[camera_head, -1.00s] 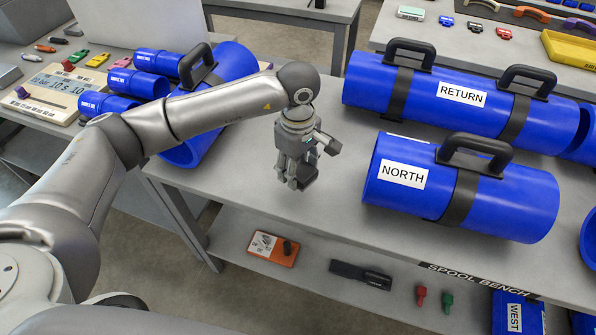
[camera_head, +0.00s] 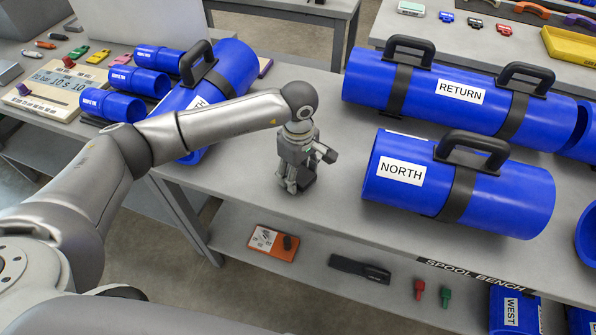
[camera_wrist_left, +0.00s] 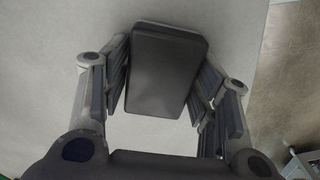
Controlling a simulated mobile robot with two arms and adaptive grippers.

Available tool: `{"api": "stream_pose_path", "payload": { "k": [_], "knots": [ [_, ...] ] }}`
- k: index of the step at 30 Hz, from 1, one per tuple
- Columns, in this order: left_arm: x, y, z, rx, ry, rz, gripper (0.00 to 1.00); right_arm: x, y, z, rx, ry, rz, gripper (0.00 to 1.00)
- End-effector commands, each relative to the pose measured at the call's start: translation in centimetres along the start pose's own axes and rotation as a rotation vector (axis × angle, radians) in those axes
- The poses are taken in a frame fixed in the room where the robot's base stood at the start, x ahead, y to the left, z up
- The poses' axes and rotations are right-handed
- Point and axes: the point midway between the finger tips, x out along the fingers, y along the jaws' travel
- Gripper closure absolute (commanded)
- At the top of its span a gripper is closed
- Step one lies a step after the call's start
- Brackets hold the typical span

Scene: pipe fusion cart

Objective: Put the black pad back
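The black pad (camera_wrist_left: 166,70) is a dark rectangular block with rounded edges. In the left wrist view it sits between the two fingers of my left gripper (camera_wrist_left: 163,85), which appear to press on its sides. In the head view my left gripper (camera_head: 297,182) points down low over the bare front left of the spool bench, with the dark pad (camera_head: 307,179) at its fingertips, partly hidden by them. I cannot tell whether the pad touches the bench top. My right gripper is not in view.
The blue NORTH spool (camera_head: 505,203) lies right of the gripper, with the blue RETURN spool (camera_head: 415,92) behind. Another handled blue spool (camera_head: 236,68) lies left, under my arm. The lower shelf holds an orange box (camera_head: 274,243) and a black item (camera_head: 360,269). Bench space around the gripper is clear.

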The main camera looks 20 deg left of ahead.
Motion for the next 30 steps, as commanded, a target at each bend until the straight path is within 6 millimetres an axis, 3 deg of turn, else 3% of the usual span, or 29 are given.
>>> {"api": "stream_pose_path", "payload": {
  "k": [2,16,30],
  "knots": [
    [0.0,0.0,0.0,-0.001,0.0,0.0,0.3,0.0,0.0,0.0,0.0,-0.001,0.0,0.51],
    [-0.9,0.1,-0.1,0.0,0.001,0.003,0.3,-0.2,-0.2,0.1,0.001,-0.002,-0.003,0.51],
    [-10.3,0.1,0.0,0.0,0.001,0.003,0.3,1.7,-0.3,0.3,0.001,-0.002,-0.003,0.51]
  ]
}}
